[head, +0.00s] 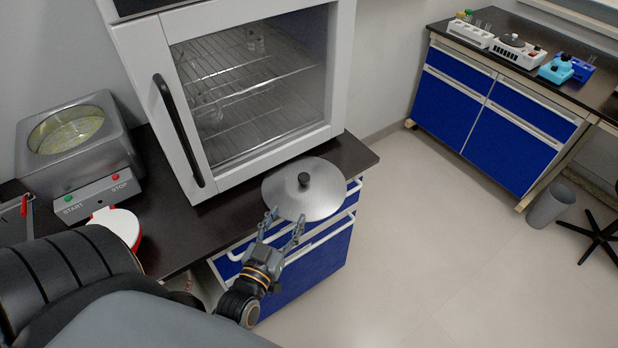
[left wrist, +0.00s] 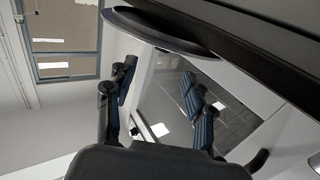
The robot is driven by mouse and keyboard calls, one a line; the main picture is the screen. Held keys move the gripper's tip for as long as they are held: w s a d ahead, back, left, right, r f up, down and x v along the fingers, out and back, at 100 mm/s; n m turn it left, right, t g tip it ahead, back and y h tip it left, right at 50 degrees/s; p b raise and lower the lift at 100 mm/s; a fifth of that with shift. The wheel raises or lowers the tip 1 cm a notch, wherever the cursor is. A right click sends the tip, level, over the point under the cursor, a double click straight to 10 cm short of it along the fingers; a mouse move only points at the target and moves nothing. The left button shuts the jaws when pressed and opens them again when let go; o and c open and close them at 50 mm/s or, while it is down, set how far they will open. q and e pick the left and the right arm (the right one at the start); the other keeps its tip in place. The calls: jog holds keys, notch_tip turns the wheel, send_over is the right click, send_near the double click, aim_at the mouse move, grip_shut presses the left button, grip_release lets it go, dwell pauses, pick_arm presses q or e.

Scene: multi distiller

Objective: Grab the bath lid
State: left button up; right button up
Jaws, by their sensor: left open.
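The bath lid (head: 311,205) is a round, shallow grey metal disc with a black knob in its middle. It lies knob-up on the dark counter's front right corner, its rim jutting past the front edge. In the left wrist view a dark disc (left wrist: 160,28), apparently the lid, shows edge-on at the top. My left gripper (head: 286,217) is open at the lid's front rim, fingers spread and pointing toward it. Whether they touch it I cannot tell. Its fingers also show in the left wrist view (left wrist: 158,80), with nothing held between them. My right gripper is not in view.
A glass-door oven (head: 258,85) stands right behind the lid. The metal bath (head: 75,165), with START and STOP buttons, is at the left, its round top open. A white-and-red round item (head: 121,226) lies before it. Blue drawers (head: 318,260) are below the counter.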

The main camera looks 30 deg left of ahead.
aim_at(302, 180)
pick_arm(q)
jog(key=shift+w+a+r+p, duration=0.2)
jog(key=shift+w+a+r, duration=0.05)
jog(key=shift+w, duration=0.35)
jog(key=shift+w+a+r+p, duration=0.15)
jog(key=shift+w+a+r, duration=0.05)
jog(key=shift+w, duration=0.4)
jog(key=w, duration=0.4)
jog(key=shift+w+a+f+p, duration=0.2)
jog(key=shift+w+a+p, duration=0.1)
jog(key=shift+a, duration=0.05)
jog(key=shift+w+a, duration=0.15)
jog(key=shift+w, duration=0.35)
jog(key=shift+w+a+r+p, duration=0.15)
jog(key=shift+w+p, duration=0.2)
jog(key=w, duration=0.1)
jog(key=w+a+p, duration=0.1)
jog(key=w, duration=0.1)
jog(key=shift+w, duration=0.6)
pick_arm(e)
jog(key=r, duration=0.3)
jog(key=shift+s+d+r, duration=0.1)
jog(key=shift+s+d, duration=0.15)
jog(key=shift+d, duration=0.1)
pick_arm(q)
jog(key=shift+s, duration=0.1)
jog(key=shift+c, duration=0.4)
grip_shut()
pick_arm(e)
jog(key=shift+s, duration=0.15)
